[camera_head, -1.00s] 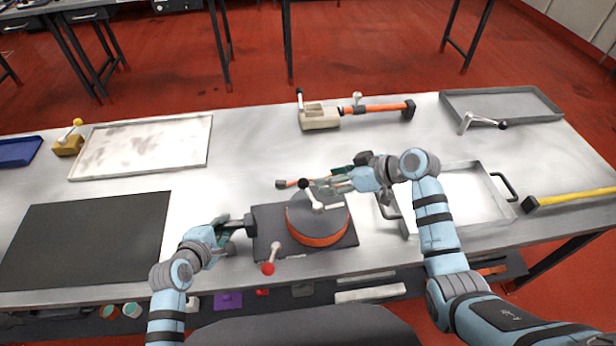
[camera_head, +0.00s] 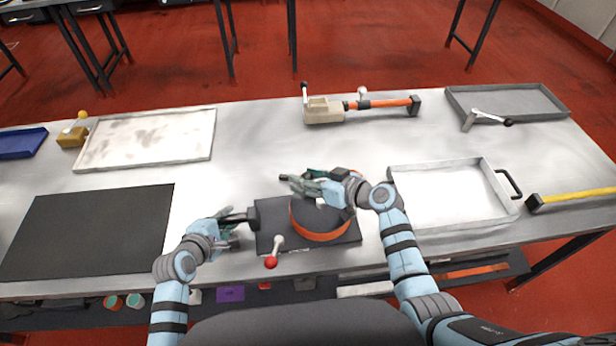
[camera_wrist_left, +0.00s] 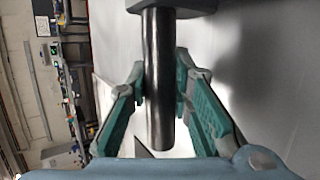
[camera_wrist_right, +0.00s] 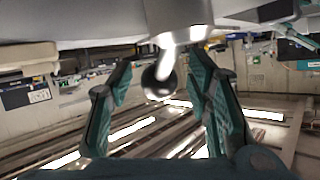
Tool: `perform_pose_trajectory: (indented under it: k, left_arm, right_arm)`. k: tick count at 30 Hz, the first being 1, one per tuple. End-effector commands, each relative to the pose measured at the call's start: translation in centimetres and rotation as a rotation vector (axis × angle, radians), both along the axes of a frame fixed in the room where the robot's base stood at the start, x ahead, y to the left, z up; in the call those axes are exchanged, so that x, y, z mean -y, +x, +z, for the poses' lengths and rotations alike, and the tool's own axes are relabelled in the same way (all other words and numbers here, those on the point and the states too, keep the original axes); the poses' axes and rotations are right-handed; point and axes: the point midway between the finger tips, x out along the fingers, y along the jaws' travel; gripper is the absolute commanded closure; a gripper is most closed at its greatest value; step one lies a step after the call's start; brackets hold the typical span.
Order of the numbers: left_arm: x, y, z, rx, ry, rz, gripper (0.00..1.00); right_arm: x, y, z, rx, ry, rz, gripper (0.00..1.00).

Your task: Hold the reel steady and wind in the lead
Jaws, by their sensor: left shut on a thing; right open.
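The reel (camera_head: 320,222) is a dark drum with an orange lead (camera_head: 322,236) around it, on a dark base plate (camera_head: 275,225). My left gripper (camera_head: 232,219) is shut on the dark bar handle at the base's left side; the handle (camera_wrist_left: 158,80) runs between its fingers in the left wrist view. My right gripper (camera_head: 308,183) is open above the reel's back and hides most of the crank. In the right wrist view a dark round knob (camera_wrist_right: 158,82) lies between the spread fingers. A dark tip (camera_head: 284,178) shows left of this gripper; whether it is the lead's end is unclear.
A red-knobbed lever (camera_head: 271,262) stands at the base's front. A silver tray (camera_head: 440,226) is to the right, a black mat (camera_head: 90,230) to the left. A beige device with an orange bar (camera_head: 322,110) lies behind; table between is clear.

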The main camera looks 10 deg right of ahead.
Motion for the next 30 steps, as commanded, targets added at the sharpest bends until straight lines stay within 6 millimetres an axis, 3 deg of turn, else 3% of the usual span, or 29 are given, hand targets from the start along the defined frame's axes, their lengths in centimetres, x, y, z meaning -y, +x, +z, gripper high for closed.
perform_pose_trajectory:
  k: [4,12,30]
  left_arm:
    - [-0.05,-0.43,-0.72,-0.019,0.006,-0.004,1.0]
    - [-0.03,-0.42,-0.72,-0.019,0.006,-0.004,1.0]
    - [-0.03,-0.41,-0.7,-0.018,0.006,-0.004,1.0]
  right_arm:
    - [0.04,-0.01,-0.04,0.0,0.0,0.0,0.58]
    - [0.07,-0.04,-0.05,0.0,0.0,0.0,1.0]
    - [-0.5,-0.33,-0.14,-0.006,-0.003,0.106,1.0]
